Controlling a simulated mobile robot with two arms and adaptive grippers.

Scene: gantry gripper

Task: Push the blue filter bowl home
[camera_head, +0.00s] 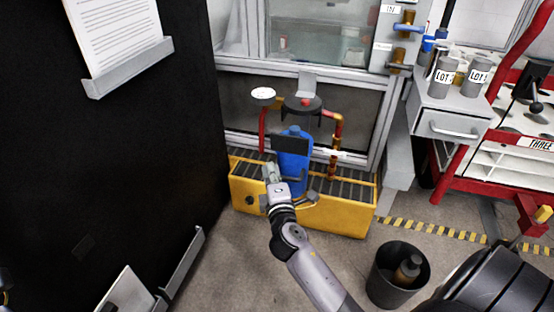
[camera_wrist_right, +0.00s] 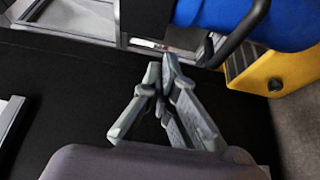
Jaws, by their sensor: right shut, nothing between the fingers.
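The blue filter bowl (camera_head: 295,165) stands upright under the black filter head (camera_head: 303,104), above the yellow grated tray. A dark plate hides part of its upper front. It also shows in the right wrist view (camera_wrist_right: 225,18), at the top right, with a dark curved handle (camera_wrist_right: 240,32) in front of it. My right gripper (camera_head: 270,170) is in front and to the left of the bowl. In the right wrist view its fingertips (camera_wrist_right: 163,68) meet with nothing between them, and they look apart from the bowl. My left gripper is not in view.
The yellow tray (camera_head: 345,213) has a dark grate, with red and copper pipes (camera_head: 337,130) above it. A white gauge (camera_head: 263,95) is left of the filter head. A large black panel (camera_head: 140,150) fills the left. A dark bin (camera_head: 385,285) stands on the floor at right.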

